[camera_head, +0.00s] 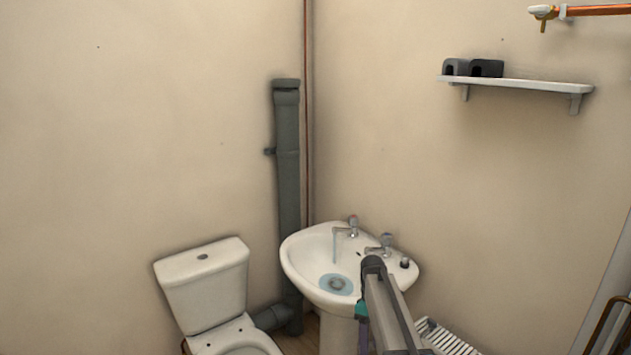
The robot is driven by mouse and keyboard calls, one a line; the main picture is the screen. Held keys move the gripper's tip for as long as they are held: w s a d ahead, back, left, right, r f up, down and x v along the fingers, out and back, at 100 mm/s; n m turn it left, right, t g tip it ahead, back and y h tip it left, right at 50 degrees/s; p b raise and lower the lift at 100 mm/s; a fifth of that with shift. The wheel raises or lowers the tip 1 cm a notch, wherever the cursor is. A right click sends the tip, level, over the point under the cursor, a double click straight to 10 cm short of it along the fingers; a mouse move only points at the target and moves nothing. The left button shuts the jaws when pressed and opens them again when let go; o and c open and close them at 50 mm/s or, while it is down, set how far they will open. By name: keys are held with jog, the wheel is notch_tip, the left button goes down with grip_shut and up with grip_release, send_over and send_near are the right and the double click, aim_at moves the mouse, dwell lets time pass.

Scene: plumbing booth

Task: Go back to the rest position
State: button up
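Part of my arm rises from the bottom of the head view, right of centre, as a grey link with a dark rounded end. It overlaps the front right of the white washbasin (296,262) in the picture. A small teal and purple part shows along its left side. I cannot make out my gripper's fingers, nor whether anything is held.
A bluish stream falls from the left tap (352,228) into the basin; the right tap (383,243) shows no stream. A toilet (205,288) stands left, a grey pipe (288,180) in the corner. A shelf (520,85) holds two dark objects. A white slatted object (447,338) is low right.

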jog(key=s+f+m+g, duration=0.2)
jog(key=s+f+g, duration=0.1)
jog(key=s+f, duration=1.8)
jog(key=s+f+m, duration=0.3)
jog(key=s+m, duration=0.1)
jog(key=s, duration=0.7)
jog(key=s+f+m+t, duration=0.1)
jog(key=s+f+m, duration=0.3)
jog(key=s, duration=0.8)
